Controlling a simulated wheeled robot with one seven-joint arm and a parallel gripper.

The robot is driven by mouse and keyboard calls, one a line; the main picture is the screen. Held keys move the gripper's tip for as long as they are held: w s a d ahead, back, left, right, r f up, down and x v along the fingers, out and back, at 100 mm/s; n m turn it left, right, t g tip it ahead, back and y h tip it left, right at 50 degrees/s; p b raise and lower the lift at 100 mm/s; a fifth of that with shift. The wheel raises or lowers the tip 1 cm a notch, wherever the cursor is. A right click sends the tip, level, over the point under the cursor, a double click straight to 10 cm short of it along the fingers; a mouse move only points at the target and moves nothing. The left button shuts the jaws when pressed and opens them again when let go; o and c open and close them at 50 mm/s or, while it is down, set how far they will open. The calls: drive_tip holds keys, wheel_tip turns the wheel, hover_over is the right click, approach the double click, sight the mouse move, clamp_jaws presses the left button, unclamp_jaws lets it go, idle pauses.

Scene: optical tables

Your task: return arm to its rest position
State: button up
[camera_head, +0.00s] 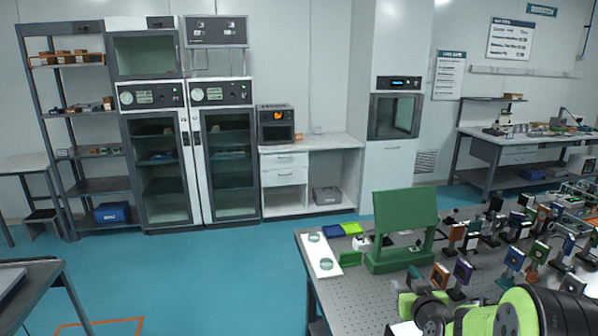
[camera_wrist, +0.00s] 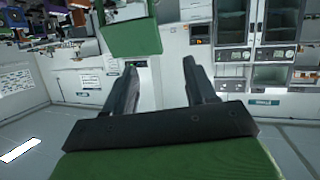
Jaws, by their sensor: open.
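My gripper (camera_wrist: 160,85) shows in the wrist view with its two dark fingers apart and nothing between them. In the head view, part of my arm (camera_head: 530,315), green and black, is at the lower right over the optical table (camera_head: 350,290). The gripper's fingers cannot be made out in the head view.
A green stand (camera_head: 405,225) and a white tray with round parts (camera_head: 320,254) are on the table's left. Several optical mounts (camera_head: 463,273) crowd its right. Cabinets (camera_head: 228,160) line the back wall. Blue floor (camera_head: 230,270) lies clear left of the table.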

drive_tip(key=s+a+r+n+g+y, duration=0.15)
drive_tip(key=s+a+r+g, duration=0.35)
drive_tip(key=s+a, duration=0.65)
drive_tip(key=s+m+g, duration=0.1)
drive_tip(key=s+g, duration=0.2)
drive_tip(key=s, duration=2)
drive_tip(key=shift+a+r, duration=0.3)
drive_tip(key=shift+a, duration=0.05)
drive_tip(key=shift+s+m, duration=0.1)
drive_tip(key=shift+m, duration=0.15)
